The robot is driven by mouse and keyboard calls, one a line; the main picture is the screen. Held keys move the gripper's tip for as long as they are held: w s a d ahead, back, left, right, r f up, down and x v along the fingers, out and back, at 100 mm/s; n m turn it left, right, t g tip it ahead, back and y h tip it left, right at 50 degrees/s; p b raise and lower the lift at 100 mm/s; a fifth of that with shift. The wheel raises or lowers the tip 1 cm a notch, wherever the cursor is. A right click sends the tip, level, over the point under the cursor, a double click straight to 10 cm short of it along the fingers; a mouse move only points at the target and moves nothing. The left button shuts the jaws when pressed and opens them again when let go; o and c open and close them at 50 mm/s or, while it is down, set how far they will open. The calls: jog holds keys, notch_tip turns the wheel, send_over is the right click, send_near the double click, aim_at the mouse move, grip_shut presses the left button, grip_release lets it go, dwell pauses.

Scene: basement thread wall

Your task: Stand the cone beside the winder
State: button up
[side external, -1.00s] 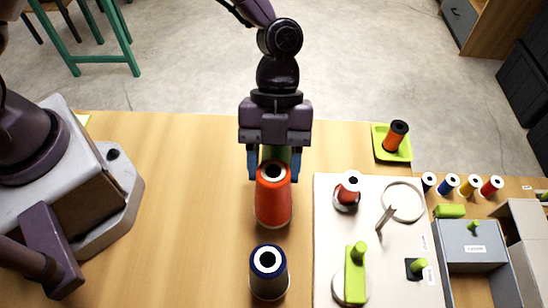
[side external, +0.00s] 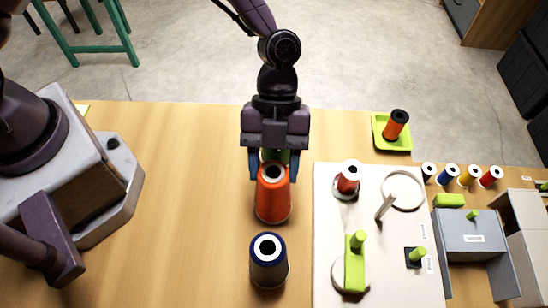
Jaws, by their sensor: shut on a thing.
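The orange-red cone (side external: 272,203) stands upright with its open top toward the camera. My gripper (side external: 274,172) is above the table with its blue fingers at either side of the cone's top, shut on it. A green cone shows in part behind it, mostly hidden by my gripper. A navy cone (side external: 269,270) stands nearer the camera. To the right, a white board (side external: 330,225) carries the winder, with its lime crank (side external: 355,265) on a pale disc. Whether the orange-red cone's base touches the table I cannot tell.
The board also bears a small red spool (side external: 347,183), a pale ring (side external: 402,190) and a lime knob (side external: 416,256). A lime tray (side external: 405,144) holds an orange spool (side external: 396,123). Several small spools and a grey box (side external: 470,236) lie far right. The table left of the cones is clear.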

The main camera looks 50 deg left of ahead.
jog(key=o, duration=0.9)
jog(key=shift+r, duration=3.55)
